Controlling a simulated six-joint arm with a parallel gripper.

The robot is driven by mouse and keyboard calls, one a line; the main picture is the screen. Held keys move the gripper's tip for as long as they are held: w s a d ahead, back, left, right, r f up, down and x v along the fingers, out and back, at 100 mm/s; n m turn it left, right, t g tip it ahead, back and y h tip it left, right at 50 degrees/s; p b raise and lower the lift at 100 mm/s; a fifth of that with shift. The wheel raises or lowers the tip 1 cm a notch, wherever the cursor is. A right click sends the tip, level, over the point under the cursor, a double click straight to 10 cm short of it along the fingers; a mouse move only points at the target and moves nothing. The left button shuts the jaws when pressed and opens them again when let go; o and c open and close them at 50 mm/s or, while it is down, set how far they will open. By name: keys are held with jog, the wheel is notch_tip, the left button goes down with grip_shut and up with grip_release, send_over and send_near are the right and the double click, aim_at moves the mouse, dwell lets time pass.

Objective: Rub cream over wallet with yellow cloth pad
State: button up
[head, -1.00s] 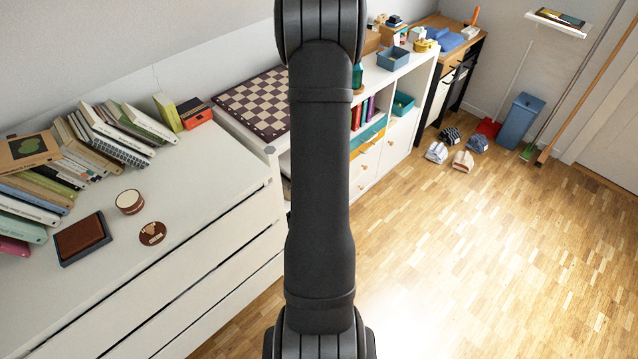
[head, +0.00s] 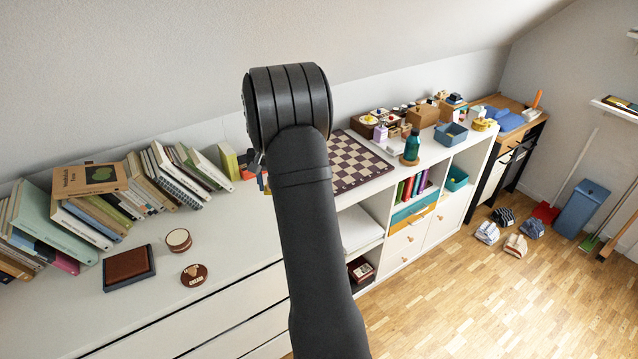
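A brown wallet (head: 128,264) lies on a dark blue-grey tray (head: 133,287) on the white dresser top at the left. A small round jar (head: 178,240) with a brown band and pale top stands to its right; I take it to be the cream. I cannot make out a yellow cloth pad for certain. My arm's dark links fill the middle of the view. My gripper's fingers are not visible; a small dark part shows beside the arm, too hidden to read.
Rows of books (head: 100,205) line the back of the dresser (head: 95,325). A chessboard (head: 358,160), a green bottle (head: 412,145) and a blue bin (head: 451,134) stand on the shelf unit to the right. The dresser top in front of the wallet is clear.

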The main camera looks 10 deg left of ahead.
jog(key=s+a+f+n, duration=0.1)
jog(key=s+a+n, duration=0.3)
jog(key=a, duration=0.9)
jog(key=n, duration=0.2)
send_over(178, 237)
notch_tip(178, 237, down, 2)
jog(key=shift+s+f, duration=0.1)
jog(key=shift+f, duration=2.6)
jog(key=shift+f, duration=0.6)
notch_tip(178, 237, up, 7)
